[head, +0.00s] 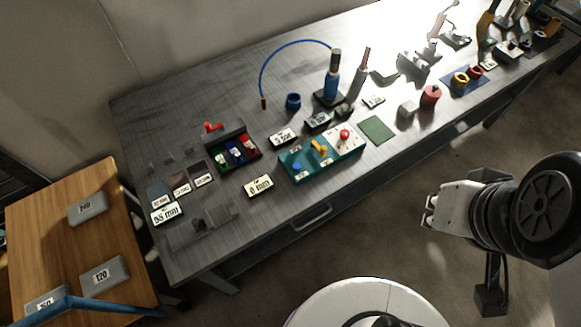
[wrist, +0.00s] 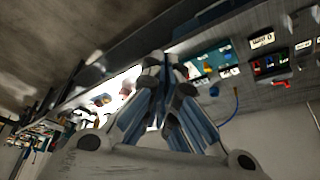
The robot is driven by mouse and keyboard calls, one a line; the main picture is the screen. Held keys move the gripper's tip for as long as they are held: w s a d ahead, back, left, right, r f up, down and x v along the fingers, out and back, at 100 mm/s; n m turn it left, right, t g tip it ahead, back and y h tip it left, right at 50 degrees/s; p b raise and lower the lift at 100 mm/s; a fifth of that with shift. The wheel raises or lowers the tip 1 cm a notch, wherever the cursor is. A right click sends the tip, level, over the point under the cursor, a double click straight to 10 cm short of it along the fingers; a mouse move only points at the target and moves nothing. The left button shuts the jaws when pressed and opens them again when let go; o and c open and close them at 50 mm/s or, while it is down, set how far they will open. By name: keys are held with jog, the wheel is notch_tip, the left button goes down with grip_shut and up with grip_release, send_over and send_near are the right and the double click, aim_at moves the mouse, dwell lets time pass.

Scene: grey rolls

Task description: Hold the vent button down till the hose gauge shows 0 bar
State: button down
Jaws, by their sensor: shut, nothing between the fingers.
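A teal panel (head: 290,177) lies on the workbench in the head view. It carries a red button (head: 344,133) on a pale plate, an orange lever (head: 318,146) and a blue knob (head: 297,166). Their labels are too small to read, so I cannot tell which is the vent button. A blue hose (head: 283,50) arches behind the panel. Small displays (head: 282,137) stand near it; I cannot tell which is the hose gauge or its exact reading. My gripper (head: 428,213) is shut and empty, over the floor in front of the bench. Its fingers fill the middle of the wrist view (wrist: 165,70).
A red-handled fixture (head: 211,127) with coloured bins stands left of the panel. A green mat (head: 376,130) and a red cylinder (head: 430,96) lie to its right. A wooden table (head: 75,240) with grey blocks stands at left. The floor before the bench is clear.

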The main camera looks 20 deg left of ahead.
jog(key=w+f+t+p, duration=0.1)
jog(key=w+p, duration=0.1)
jog(key=w, duration=1)
jog(key=w+a+f+n+t+y+p, duration=0.1)
jog(key=w+a+f, duration=0.5)
jog(key=w+a, duration=0.35)
jog(key=a+f+n+g+y+p, duration=0.1)
jog(key=a+f+y, duration=0.5)
jog(key=a+f, duration=0.7)
jog(key=a, duration=0.4)
jog(key=shift+s+y+p, duration=0.3)
jog(key=shift+s+p, duration=0.05)
jog(key=b, duration=0.8)
send_over(300, 165)
notch_tip(300, 165, down, 8)
jog(key=shift+r, duration=0.25)
jog(key=shift+w+f, duration=0.1)
jog(key=shift+f, duration=0.5)
jog(key=shift+f, duration=0.1)
